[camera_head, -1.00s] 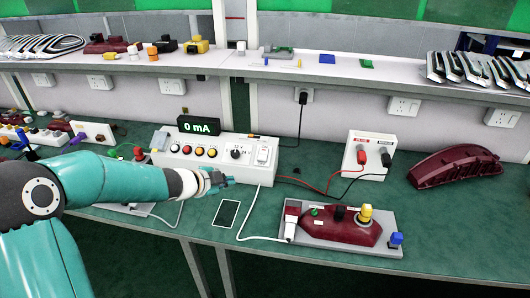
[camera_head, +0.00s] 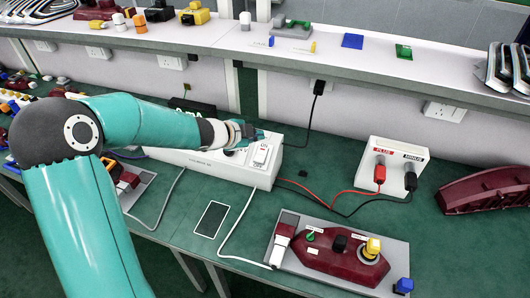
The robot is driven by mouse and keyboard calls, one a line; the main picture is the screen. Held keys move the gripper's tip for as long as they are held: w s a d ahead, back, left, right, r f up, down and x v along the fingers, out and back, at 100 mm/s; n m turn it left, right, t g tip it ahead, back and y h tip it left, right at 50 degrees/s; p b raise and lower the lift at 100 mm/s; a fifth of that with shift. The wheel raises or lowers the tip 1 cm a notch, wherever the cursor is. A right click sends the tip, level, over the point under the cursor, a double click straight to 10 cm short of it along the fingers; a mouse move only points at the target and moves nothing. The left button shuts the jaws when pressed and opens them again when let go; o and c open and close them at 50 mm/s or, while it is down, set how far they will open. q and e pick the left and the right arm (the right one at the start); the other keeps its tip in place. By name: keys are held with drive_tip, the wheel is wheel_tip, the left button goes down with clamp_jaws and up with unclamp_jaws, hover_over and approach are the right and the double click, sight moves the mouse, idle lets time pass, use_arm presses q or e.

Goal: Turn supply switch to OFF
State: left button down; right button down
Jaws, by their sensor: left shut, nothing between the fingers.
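The supply box (camera_head: 210,165) is long and white and stands on the green bench, its left part and most of its knobs hidden behind my left arm. The supply switch (camera_head: 262,154) is a white rocker in a frame at the right end of its sloped top, with small marks above and below it. I cannot tell its position. My left gripper (camera_head: 254,133) is shut and empty, just above and left of the switch. I cannot tell whether it touches the box. My right gripper is not in view.
A white box with red and black plugs (camera_head: 390,165) stands to the right. A phone-like plate (camera_head: 211,219) and a white cable are on the bench. A shelf (camera_head: 340,62) runs above and behind.

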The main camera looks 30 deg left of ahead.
use_arm(q)
drive_tip(key=b, duration=0.7)
hover_over(264, 156)
drive_tip(key=s, duration=0.3)
drive_tip(key=f, duration=0.7)
drive_tip(key=shift+s+a, duration=0.2)
drive_tip(key=shift+w+f+b, duration=0.2)
drive_tip(key=shift+f+b, duration=0.35)
drive_tip(key=shift+f, duration=0.25)
drive_tip(key=shift+f, duration=0.1)
drive_tip(key=shift+f, duration=0.2)
drive_tip(key=shift+w+f+b, duration=0.1)
drive_tip(key=shift+f+b, duration=0.4)
drive_tip(key=shift+b, duration=0.1)
idle(0.4)
drive_tip(key=shift+r, duration=0.1)
drive_tip(key=shift+r+p, duration=0.85)
drive_tip(key=shift+p, duration=0.1)
